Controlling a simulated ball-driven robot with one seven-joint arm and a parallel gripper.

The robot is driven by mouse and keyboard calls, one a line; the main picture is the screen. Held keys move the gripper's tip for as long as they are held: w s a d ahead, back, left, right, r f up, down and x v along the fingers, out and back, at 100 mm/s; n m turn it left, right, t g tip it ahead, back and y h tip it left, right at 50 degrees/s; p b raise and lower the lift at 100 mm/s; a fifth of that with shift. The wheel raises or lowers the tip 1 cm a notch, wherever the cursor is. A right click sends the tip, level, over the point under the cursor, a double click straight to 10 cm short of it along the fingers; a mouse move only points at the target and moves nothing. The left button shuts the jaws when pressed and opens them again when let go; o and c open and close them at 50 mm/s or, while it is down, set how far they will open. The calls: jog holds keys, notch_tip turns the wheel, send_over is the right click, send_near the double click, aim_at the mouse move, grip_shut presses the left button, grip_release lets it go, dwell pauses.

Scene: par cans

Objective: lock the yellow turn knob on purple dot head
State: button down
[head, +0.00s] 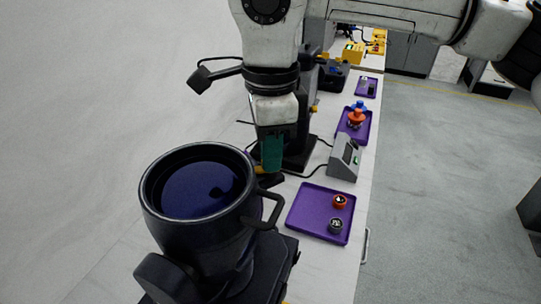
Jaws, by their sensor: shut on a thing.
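A large black par can head (200,225) with a dark blue lens stands in the near left of the head view, with a black handle on its right side. My gripper (268,168) reaches down just behind its right rim, with its teal fingers shut. A small bit of yellow (260,170) shows at the fingertips, and it looks like the turn knob in their grip. Most of it is hidden by the fingers and the par can. A dark fixture stands behind my gripper, partly covered by my arm. No purple dot shows on either.
A purple tray (306,210) holds a red-orange round part (339,201) and a black one (335,225). A grey box with a screen (345,158) stands behind it. Farther trays, one with an orange and blue part (357,115), line the bench. Floor at right is clear.

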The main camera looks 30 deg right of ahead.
jog(key=shift+n+b, duration=0.35)
jog(key=shift+n, duration=1.85)
jog(key=c, duration=1.2)
grip_release()
jog(key=shift+r, duration=0.1)
notch_tip(320, 180, up, 11)
jog(key=shift+f, duration=0.15)
